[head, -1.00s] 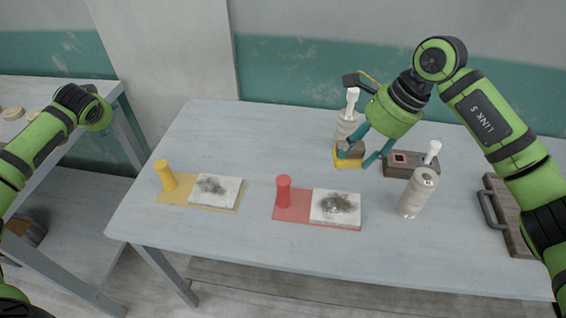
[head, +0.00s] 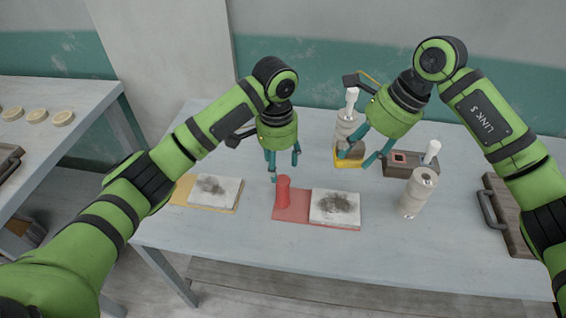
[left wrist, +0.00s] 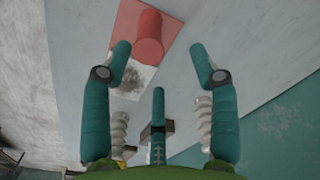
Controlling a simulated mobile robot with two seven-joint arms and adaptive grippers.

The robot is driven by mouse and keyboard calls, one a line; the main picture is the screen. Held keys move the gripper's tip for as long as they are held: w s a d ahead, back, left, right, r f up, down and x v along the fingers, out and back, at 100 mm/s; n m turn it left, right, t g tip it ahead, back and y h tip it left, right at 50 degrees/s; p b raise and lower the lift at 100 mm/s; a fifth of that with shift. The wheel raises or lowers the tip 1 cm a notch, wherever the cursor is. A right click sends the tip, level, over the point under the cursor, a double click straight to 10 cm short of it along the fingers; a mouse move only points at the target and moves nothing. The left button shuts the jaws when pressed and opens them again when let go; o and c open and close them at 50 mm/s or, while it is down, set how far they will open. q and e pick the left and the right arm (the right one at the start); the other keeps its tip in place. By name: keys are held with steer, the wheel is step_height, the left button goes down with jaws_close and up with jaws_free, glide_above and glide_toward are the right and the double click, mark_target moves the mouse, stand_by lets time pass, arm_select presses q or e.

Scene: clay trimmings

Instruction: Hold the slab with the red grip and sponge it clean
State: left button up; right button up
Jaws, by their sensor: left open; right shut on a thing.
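The red grip (head: 283,192) is an upright post on a red base (head: 292,212). A white slab (head: 322,217) with a dark grey smudge lies on the base's right part. My left gripper (head: 284,172) is open just above and behind the red grip. In the left wrist view, the red grip (left wrist: 149,36) shows ahead between the open fingertips (left wrist: 160,48), apart from both. My right gripper (head: 366,161) is shut on the brown-and-yellow sponge (head: 348,161) at the back of the table. The fingers partly hide the sponge.
A yellow base (head: 184,187) with another smudged slab (head: 228,193) lies left, its post hidden by my left arm. Pale bottles stand behind the sponge (head: 348,128) and at right (head: 414,196).

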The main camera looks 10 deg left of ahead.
mark_target(283, 196)
arm_select(q)
steer(key=shift+s+d, duration=0.35)
steer(key=shift+d, duration=0.15)
steer(key=shift+s+d+f+m, duration=0.1)
steer(key=shift+s+m, duration=0.05)
steer(key=shift+m, duration=0.15)
step_height(283, 196, down, 12)
steer(key=shift+r, duration=0.2)
jaws_close()
